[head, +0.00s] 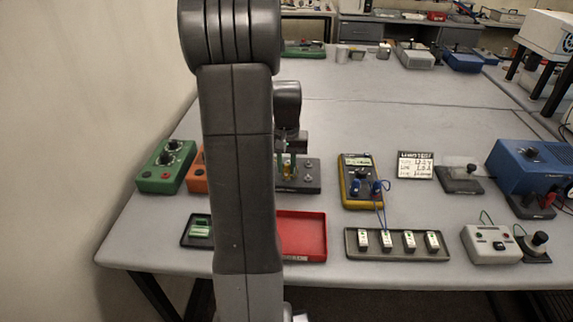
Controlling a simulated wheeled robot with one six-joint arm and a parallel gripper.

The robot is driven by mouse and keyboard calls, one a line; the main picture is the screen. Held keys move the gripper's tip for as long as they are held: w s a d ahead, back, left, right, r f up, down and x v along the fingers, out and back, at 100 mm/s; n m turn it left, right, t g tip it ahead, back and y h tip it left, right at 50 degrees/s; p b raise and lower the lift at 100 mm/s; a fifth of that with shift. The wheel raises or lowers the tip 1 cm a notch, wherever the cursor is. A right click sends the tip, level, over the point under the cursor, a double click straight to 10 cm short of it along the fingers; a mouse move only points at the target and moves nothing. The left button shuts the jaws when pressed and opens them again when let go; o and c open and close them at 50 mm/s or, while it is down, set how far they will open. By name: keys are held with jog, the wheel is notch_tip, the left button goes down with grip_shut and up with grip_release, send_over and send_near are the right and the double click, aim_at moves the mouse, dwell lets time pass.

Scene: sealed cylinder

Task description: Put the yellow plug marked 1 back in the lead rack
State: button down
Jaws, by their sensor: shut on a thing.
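My gripper (290,152) shows just right of my arm, pointing down over a dark grey block (313,188), which looks like the lead rack. It is shut on a small yellow upright piece (287,165), which looks like the yellow plug; its mark is too small to read. A green upright piece stands close beside it. The plug's lower end is at the block, but I cannot tell whether it is in a hole or just above. Round pale fittings show on the block's right part. My arm hides the block's left part.
A red tray (303,213) lies in front of the block, partly behind my arm. A yellow-edged meter (360,202) stands to the right. A green box (166,182) and an orange box (197,187) stand left. A tray of white pieces (372,251) lies front right.

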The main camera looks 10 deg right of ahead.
jog(key=shift+f, duration=0.1)
jog(key=c, duration=1.2)
grip_release()
notch_tip(320, 180, up, 14)
jog(key=shift+f, duration=0.1)
notch_tip(320, 180, down, 14)
jog(key=shift+r, duration=0.1)
